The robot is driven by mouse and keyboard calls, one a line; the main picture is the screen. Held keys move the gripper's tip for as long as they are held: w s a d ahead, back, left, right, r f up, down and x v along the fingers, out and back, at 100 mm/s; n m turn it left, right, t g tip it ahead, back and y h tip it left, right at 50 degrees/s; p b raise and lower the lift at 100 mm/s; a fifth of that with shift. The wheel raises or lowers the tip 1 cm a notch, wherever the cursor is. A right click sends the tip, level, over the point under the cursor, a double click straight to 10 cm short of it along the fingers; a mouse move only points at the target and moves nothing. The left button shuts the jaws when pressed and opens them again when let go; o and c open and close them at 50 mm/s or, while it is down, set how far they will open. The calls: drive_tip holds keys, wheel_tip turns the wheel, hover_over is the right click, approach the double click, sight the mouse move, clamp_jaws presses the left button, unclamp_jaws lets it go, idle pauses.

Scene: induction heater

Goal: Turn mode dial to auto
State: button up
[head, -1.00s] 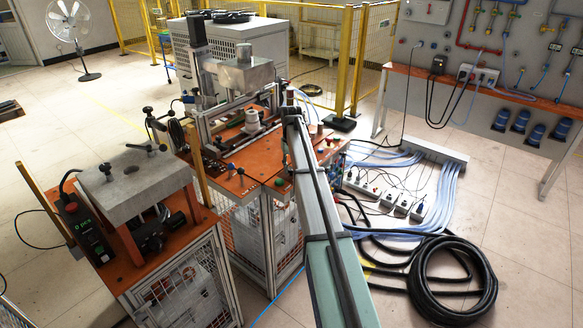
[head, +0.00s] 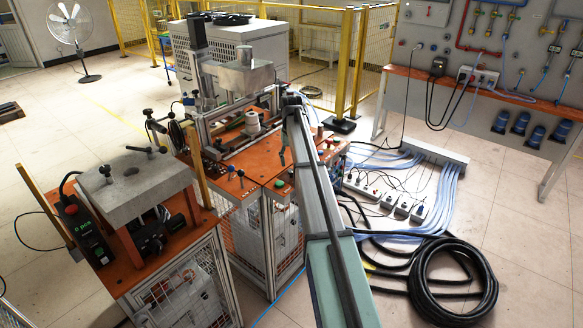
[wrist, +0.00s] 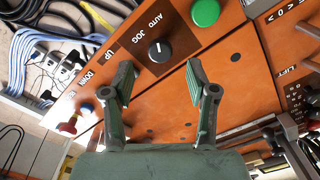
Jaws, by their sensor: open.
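The mode dial (wrist: 160,50) is a round black knob with a white mark on a dark plate, beside the white words AUTO and JOG. Its mark points toward the top of the wrist view; I cannot tell firmly which word it is set to. My gripper (wrist: 160,72) is open in the wrist view, with one green-grey finger on each side below the dial. The dial shows in the gap beyond the fingertips, apart from them. In the head view my gripper (head: 283,158) points down over the front of the orange bench. I cannot make out the dial there.
A green button (wrist: 205,12) sits right of the dial, with UP and DOWN labels to its left. A red-topped knob (wrist: 68,127) is at lower left. The heater's metal frame (head: 240,75) stands behind. Power strips (head: 385,200) and coiled black hose (head: 450,275) lie on the floor.

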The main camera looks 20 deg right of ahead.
sight(291, 171)
wheel_tip(291, 171, up, 7)
drive_tip(key=shift+r, duration=0.2)
idle(0.6)
